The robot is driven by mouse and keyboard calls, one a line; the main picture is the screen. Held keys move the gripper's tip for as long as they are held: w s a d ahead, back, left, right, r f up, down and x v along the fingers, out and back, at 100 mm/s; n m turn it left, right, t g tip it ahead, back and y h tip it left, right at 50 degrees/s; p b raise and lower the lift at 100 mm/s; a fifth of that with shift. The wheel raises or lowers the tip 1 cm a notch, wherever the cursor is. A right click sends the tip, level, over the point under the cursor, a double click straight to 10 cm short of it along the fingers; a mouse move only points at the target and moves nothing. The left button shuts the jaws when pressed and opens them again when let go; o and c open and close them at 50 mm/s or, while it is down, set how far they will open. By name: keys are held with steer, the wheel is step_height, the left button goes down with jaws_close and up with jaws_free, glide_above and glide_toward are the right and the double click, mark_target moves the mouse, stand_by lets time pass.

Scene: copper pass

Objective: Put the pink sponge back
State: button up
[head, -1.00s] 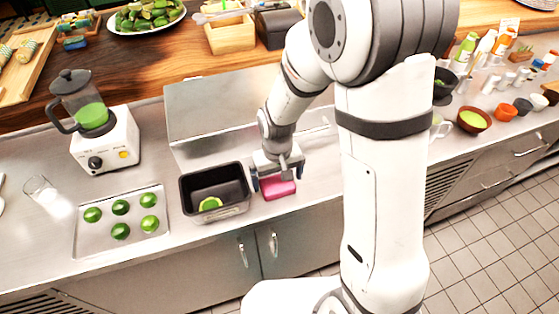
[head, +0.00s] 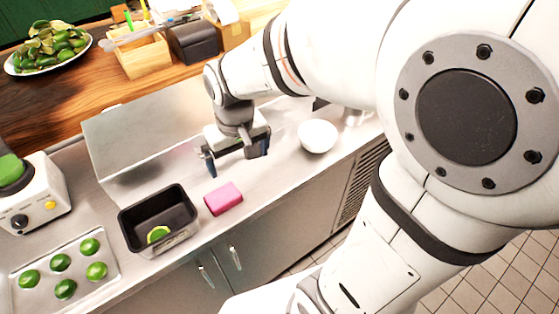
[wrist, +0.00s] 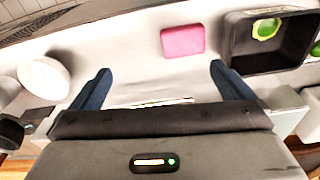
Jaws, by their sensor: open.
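The pink sponge (head: 223,198) lies flat on the steel counter, just right of a black tub (head: 158,219). In the wrist view the sponge (wrist: 183,41) lies beyond the fingertips, apart from them, and the tub (wrist: 240,45) is to its right. My gripper (head: 233,160) is above the counter, behind the sponge in the head view. Its blue fingers are spread wide with nothing between them; the wrist view also shows the open gripper (wrist: 160,80).
A white bowl (head: 317,136) stands right of my gripper. A tray (head: 22,262) with several limes is left of the tub, which holds a cut lime (head: 159,234). A steel box (head: 150,140) stands behind.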

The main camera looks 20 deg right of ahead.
steer(key=s+d+r+m+t, duration=0.2)
steer(key=s+d+r, duration=0.2)
steer(key=s+d, duration=0.3)
steer(key=shift+s+r, duration=0.4)
steer(key=shift+s, duration=0.65)
